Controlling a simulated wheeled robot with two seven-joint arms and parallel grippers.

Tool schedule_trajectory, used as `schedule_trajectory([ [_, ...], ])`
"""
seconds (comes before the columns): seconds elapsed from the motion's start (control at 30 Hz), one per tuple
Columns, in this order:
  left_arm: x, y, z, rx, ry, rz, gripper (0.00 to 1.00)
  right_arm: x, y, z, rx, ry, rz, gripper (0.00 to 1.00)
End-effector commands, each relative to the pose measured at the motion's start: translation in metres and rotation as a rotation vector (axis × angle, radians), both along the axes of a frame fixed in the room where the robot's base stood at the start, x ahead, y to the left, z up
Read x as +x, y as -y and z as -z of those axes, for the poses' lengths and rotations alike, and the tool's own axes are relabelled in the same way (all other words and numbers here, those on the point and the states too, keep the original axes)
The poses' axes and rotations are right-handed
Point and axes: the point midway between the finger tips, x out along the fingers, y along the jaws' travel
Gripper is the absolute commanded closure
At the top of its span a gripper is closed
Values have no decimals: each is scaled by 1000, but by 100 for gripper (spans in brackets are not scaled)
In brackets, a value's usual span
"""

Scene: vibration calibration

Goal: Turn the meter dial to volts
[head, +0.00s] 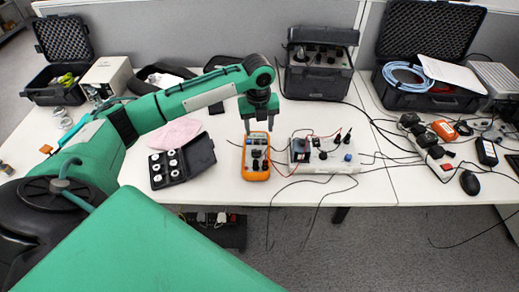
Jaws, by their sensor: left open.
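The orange multimeter (256,168) lies on the white table near the middle of the head view. Dark leads and plugs show on its lower face. Its dial is too small here to read its setting. My left gripper (259,126) is open and points down over the upper end of the meter. It hides part of the meter's top, and I cannot tell whether it touches it. My right gripper is not in view.
A white box with knobs and leads (325,152) stands just right of the meter. An open black case of weights (182,162) lies to its left. A black instrument case (318,65) stands behind. Loose cables hang over the table's front edge.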

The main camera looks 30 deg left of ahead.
Motion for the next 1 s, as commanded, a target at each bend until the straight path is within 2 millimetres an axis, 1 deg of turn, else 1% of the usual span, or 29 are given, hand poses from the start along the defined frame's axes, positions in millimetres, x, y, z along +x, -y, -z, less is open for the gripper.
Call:
schedule_trajectory([
  [0.03,3,-8,-8,7,-2,17,46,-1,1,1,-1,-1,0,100],
  [0.1,4,-14,-14,9,-10,40,46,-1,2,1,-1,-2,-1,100],
  [0.2,4,-17,-16,9,-15,55,46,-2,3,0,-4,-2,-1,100],
  [0.27,4,-18,-12,9,-17,57,46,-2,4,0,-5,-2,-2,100],
  [0.37,3,-17,1,9,-19,57,46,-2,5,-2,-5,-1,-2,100],
  [0.47,3,-17,20,9,-20,57,46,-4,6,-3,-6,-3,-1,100],
  [0.6,3,-17,51,9,-20,55,46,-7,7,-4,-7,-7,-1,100],
  [0.8,3,-17,90,10,-17,56,46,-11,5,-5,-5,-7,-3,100],
  [0.9,3,-17,104,9,-16,56,46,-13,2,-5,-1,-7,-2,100],
  [1.0,4,-17,114,8,-15,55,46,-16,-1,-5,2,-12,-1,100],
])
